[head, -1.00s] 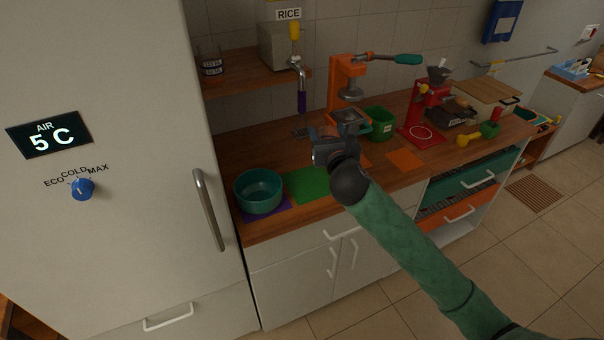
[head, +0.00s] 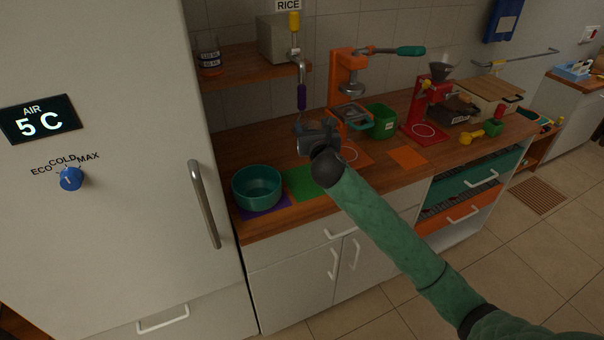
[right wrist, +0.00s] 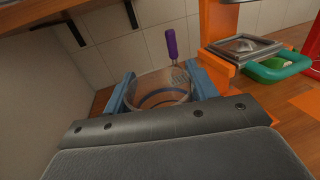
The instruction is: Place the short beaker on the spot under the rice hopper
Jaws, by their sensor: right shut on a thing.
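The clear glass beaker (right wrist: 160,98) stands between the two blue fingers of my right gripper (right wrist: 163,85), which is shut on it. In the head view the right gripper (head: 314,130) is above the counter, below the rice hopper's spout; the beaker is hard to make out there. The rice hopper (head: 277,40) sits on the wall shelf under a RICE label, with a yellow knob and a purple-tipped spout (head: 301,96). The purple tip (right wrist: 171,44) shows just beyond the beaker in the right wrist view. The spot under the spout is hidden by my gripper. My left gripper is out of view.
Another glass beaker (head: 209,55) stands on the shelf (head: 245,72). The orange press (head: 341,85) is close to the right of my gripper. A teal bowl (head: 257,188), green mat (head: 304,183) and green bin (head: 381,122) are nearby. The fridge (head: 110,230) stands left.

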